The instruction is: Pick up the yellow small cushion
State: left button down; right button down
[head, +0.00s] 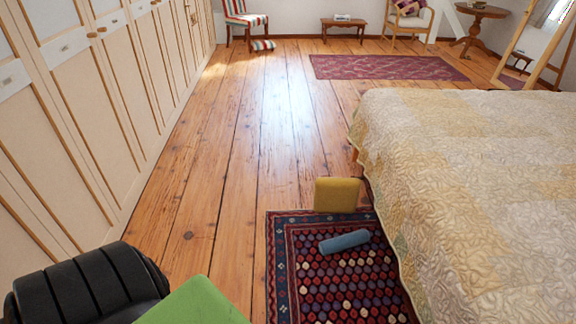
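The yellow small cushion (337,194) is on the floor beside the bed, at the far edge of the patterned rug (280,270). It appears to stand upright, with its broad face toward me. Its right edge is close to the hanging bedspread; I cannot tell if they touch. Neither of my grippers is in view.
A blue roll (345,242) lies on the rug in front of the cushion. The bed (480,170) bounds the right, the wardrobes (75,120) the left. A black ribbed thing (85,285) and a green thing (195,303) are cut off at bottom left. Bare floor runs between.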

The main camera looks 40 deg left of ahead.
aim_at(331, 196)
jog(key=u, duration=0.95)
jog(key=z, duration=0.5)
jog(key=i+j+z, duration=0.45)
jog(key=j+z, duration=0.2)
jog(key=j, duration=0.2)
jog(key=i+j+z, duration=0.1)
jog(key=j+z, duration=0.15)
jog(key=i+j+z, duration=0.2)
jog(key=j, duration=0.25)
jog(key=k, duration=0.1)
